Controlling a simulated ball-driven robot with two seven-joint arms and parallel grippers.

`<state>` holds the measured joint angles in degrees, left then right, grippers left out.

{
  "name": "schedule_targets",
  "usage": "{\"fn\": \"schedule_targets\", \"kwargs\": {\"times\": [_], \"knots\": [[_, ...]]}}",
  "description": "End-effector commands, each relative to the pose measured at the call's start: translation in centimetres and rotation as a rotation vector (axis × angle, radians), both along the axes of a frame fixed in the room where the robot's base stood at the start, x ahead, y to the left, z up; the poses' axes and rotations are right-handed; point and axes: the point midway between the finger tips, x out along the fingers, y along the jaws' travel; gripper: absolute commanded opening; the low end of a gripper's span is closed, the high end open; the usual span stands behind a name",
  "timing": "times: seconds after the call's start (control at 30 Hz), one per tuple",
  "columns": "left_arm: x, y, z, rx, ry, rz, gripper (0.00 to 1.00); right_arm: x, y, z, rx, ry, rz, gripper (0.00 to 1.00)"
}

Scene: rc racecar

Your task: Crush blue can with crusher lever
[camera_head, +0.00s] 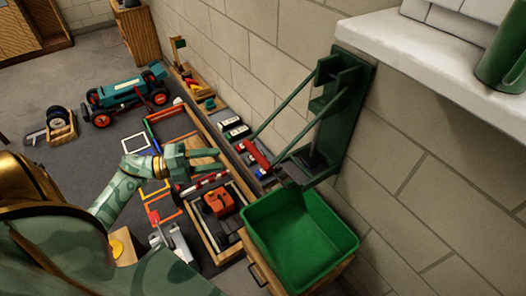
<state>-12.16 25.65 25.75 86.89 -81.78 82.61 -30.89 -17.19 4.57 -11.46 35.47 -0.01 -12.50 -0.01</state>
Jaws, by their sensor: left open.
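The green can crusher (342,115) is mounted on the block wall. Its two lever arms (285,103) slope down to the left, with a red bar (257,155), seemingly the handle, near their lower ends. I cannot make out a blue can; the crusher's lower chamber is dark. My left gripper (214,166) is open and empty, to the left of the red bar and apart from it. My right gripper is not in view.
A green bin (325,247) sits below the crusher on a wooden stand. A white ledge (420,55) with a green cylinder (505,58) is at upper right. Toy cars and trays line the wall under my left arm. A teal racecar (122,92) stands on the floor.

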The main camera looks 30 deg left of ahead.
Motion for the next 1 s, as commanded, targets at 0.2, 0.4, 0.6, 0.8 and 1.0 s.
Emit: {"fn": "schedule_targets", "kwargs": {"times": [0.2,0.4,0.6,0.8,1.0], "knots": [[3.9,-3.9,0.2,-0.004,-0.008,0.0,0.43,0.1,0.0,0.2,-0.001,-0.001,0.0,0.36],[7.3,-7.3,0.0,-0.003,-0.006,0.0,0.43,0.1,0.0,0.2,-0.001,-0.001,0.001,0.36],[9.4,-9.3,-0.2,-0.001,-0.004,0.001,0.43,0.1,0.0,0.1,0.0,0.0,0.001,0.36],[10.0,-10.0,-0.2,0.0,-0.003,0.0,0.43,0.1,0.0,0.1,0.0,0.0,0.001,0.36],[10.0,-10.0,-0.2,0.001,-0.002,0.0,0.43,0.1,0.0,0.1,0.0,0.0,0.0,0.36]]}}
